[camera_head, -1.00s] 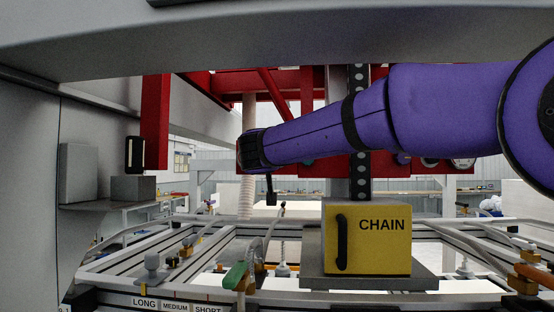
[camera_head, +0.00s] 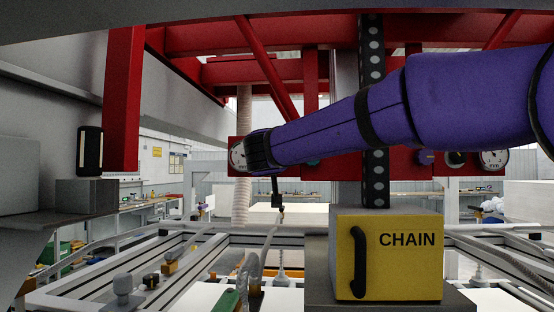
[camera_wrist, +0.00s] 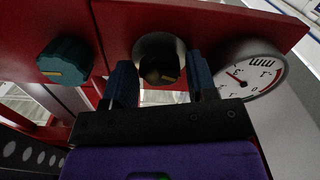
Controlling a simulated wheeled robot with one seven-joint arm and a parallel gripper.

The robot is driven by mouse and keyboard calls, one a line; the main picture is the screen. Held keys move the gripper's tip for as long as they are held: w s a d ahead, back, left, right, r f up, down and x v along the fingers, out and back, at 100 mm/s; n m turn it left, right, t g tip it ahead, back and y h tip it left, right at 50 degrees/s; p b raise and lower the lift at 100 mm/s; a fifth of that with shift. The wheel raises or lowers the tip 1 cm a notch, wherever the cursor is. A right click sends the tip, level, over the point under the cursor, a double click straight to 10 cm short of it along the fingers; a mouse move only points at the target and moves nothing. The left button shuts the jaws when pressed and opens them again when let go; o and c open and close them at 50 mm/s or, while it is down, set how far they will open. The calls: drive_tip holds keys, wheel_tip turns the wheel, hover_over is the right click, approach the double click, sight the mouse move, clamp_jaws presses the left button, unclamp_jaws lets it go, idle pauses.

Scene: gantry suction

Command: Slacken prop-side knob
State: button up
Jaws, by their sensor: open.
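My gripper (camera_wrist: 161,82) is open, with one dark blue finger on either side of this knob. Whether the fingers touch it I cannot tell. A teal knob (camera_wrist: 65,62) with a yellow mark is to the left. No label shows which knob is prop-side. In the head view my gripper (camera_head: 258,152) is at the red panel, and my arm hides most of what is around it.
A round gauge (camera_wrist: 249,70) is close to the right finger; it also shows in the head view (camera_head: 238,155). A yellow CHAIN box (camera_head: 390,258) with a black handle stands below my arm. A red post (camera_head: 123,100) hangs at the left.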

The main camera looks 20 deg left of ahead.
drive_tip(key=c, duration=0.6)
drive_tip(key=shift+c, duration=0.2)
drive_tip(key=shift+n, duration=3.3)
drive_tip(key=shift+f, duration=0.1)
drive_tip(key=o, duration=0.6)
drive_tip(key=shift+o, duration=0.2)
